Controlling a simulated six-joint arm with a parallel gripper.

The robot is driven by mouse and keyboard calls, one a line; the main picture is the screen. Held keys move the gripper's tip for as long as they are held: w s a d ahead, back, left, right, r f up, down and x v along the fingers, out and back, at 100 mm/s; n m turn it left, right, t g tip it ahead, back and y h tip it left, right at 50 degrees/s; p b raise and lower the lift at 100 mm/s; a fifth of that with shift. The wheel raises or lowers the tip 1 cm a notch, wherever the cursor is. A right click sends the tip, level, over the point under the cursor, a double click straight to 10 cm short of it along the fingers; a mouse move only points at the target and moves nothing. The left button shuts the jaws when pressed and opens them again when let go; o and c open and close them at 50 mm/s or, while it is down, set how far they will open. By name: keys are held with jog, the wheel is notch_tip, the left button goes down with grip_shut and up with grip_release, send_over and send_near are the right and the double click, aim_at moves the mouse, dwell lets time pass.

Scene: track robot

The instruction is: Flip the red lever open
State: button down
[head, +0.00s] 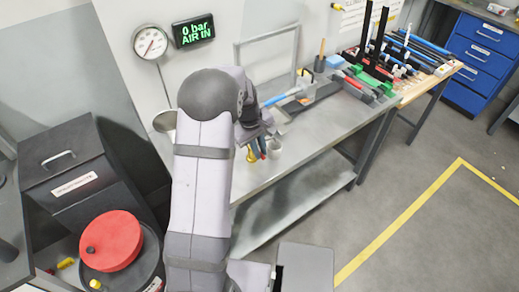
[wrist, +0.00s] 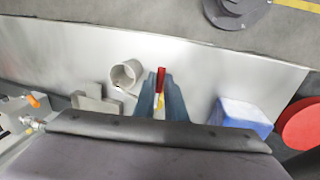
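The red lever (wrist: 161,78) shows in the wrist view as a narrow upright red strip between the two blue-grey fingers of my gripper (wrist: 160,90). A small yellowish part shows below it in the gap. The fingers stand slightly apart, one on each side of the lever; I cannot tell whether they touch it. In the head view my gripper (head: 258,148) points down over the front of the metal bench, with a bit of red beside its fingers and a small brass-coloured part (head: 250,154) to the left. My arm hides much of this area.
A pale cup (head: 275,149) stands close to my fingers and also shows in the wrist view (wrist: 125,75). A blue-and-white block (wrist: 240,116) lies to the right there. The bench (head: 300,166) holds several tools farther right. A gauge (head: 150,42) and a green "0 bar AIR IN" display (head: 193,31) are behind.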

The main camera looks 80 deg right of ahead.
jog(key=shift+w, duration=0.1)
dwell(0.3)
jog(key=w+m+y, duration=0.1)
jog(key=w+m, duration=0.3)
jog(key=m, duration=0.5)
jog(key=w+d+m+y, duration=0.1)
jog(key=w+m+y, duration=0.1)
jog(key=m, duration=0.7)
jog(key=shift+w, duration=0.85)
jog(key=shift+r, duration=0.1)
jog(key=c, duration=1.8)
grip_release()
jog(key=shift+w+d+r+b, duration=0.2)
jog(key=shift+r+b, duration=0.2)
jog(key=shift+r, duration=0.8)
jog(key=shift+w+d+r+b, duration=0.15)
jog(key=shift+r+b, duration=0.25)
jog(key=shift+r, duration=0.75)
jog(key=shift+w+d+r+b, duration=0.2)
jog(key=shift+r+b, duration=0.2)
jog(key=shift+r, duration=0.8)
